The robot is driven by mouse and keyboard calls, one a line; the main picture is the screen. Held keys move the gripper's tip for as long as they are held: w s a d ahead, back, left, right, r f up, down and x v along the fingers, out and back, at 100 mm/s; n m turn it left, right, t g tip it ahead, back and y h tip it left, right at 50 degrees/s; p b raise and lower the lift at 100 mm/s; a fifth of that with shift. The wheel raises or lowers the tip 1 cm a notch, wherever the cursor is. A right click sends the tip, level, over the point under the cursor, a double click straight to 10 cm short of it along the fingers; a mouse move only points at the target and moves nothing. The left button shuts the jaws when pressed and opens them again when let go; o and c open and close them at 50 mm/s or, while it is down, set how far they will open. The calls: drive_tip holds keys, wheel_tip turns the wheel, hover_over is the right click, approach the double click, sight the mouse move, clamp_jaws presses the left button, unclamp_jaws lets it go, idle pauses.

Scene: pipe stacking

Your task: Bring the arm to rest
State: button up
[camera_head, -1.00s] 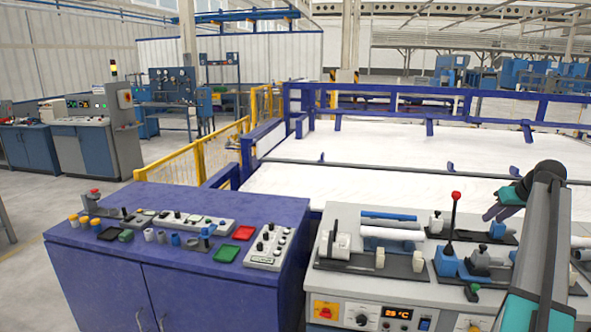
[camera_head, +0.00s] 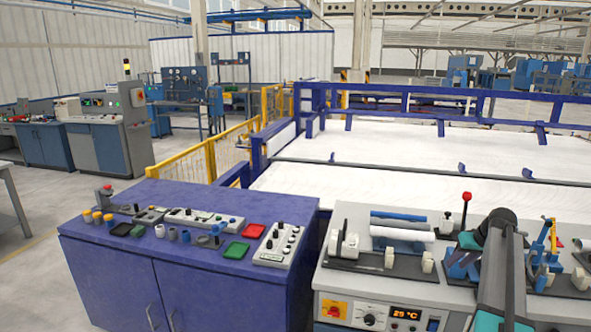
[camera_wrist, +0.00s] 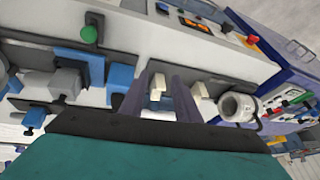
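My gripper (camera_wrist: 161,84) shows in the wrist view as two dark fingers with a gap between them. It is open and nothing is held in the gap. The fingers extend over the grey workbench (camera_head: 352,278), with small cream blocks (camera_wrist: 157,82) seen between and beside them. In the head view my arm is folded over the right part of the bench, and its links hide most of the gripper there.
A white pipe (camera_head: 402,234) and a blue pipe (camera_head: 398,215) lie at the bench's left. A red-knobbed lever (camera_head: 466,197) and a yellow-and-blue clamp (camera_head: 551,238) stand near my arm. A blue control cabinet (camera_head: 110,262) stands at left. Floor is clear farther left.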

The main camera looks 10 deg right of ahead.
drive_tip(key=s+a+f+g+y, duration=0.1)
drive_tip(key=s+a+f+g, duration=0.35)
drive_tip(key=a+f, duration=1.15)
drive_tip(key=s+a+f+g+y, duration=0.1)
drive_tip(key=s+a+f, duration=0.6)
drive_tip(key=a+f, duration=0.9)
drive_tip(key=s+a+f+n+g+h, duration=0.1)
drive_tip(key=s+a+f+g, duration=0.2)
drive_tip(key=s+a+f, duration=0.9)
drive_tip(key=s+a+f+g, duration=0.1)
drive_tip(key=s+a, duration=0.1)
drive_tip(key=s, duration=0.8)
drive_tip(key=s+a+f+n+g+h, duration=0.1)
drive_tip(key=s+a+f, duration=0.1)
drive_tip(key=s, duration=0.8)
drive_tip(key=shift+a+n+h+b, duration=0.3)
drive_tip(key=shift+a+b, duration=0.15)
drive_tip(key=shift+a, duration=0.3)
drive_tip(key=shift+g, duration=0.25)
